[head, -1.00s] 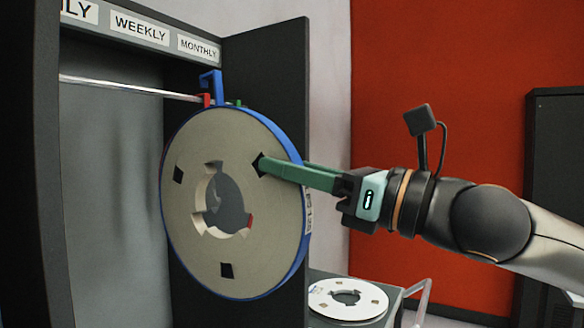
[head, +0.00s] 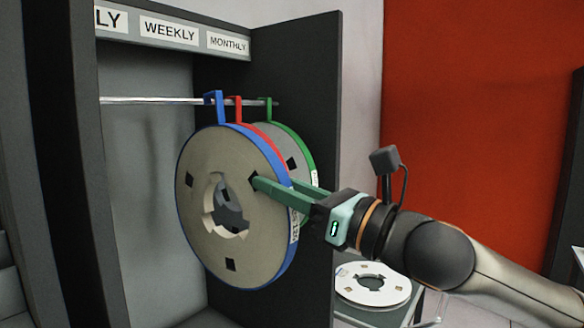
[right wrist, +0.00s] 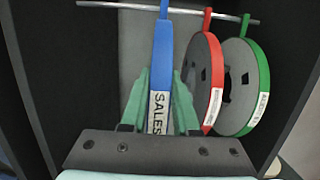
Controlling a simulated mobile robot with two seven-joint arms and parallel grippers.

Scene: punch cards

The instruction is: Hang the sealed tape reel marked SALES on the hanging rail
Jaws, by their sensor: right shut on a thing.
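The SALES reel (head: 200,235) has a blue rim and a blue hook at its top. Its label reads SALES in the right wrist view (right wrist: 158,112). My right gripper (head: 275,187) is shut on its edge, one finger on the near face, the other on the far side. The reel hangs upright, its hook (head: 215,107) level with the metal hanging rail (head: 150,100) and overlapping it. I cannot tell whether the hook bears on the rail. My left gripper is not in view.
A red reel (right wrist: 205,75) and a green reel (right wrist: 245,85) hang on the rail to the right of the blue one. A dark cabinet wall (head: 315,100) stands behind them. Signs WEEKLY (head: 170,31) and MONTHLY (head: 228,43) are above. A white reel (head: 350,285) lies flat at lower right.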

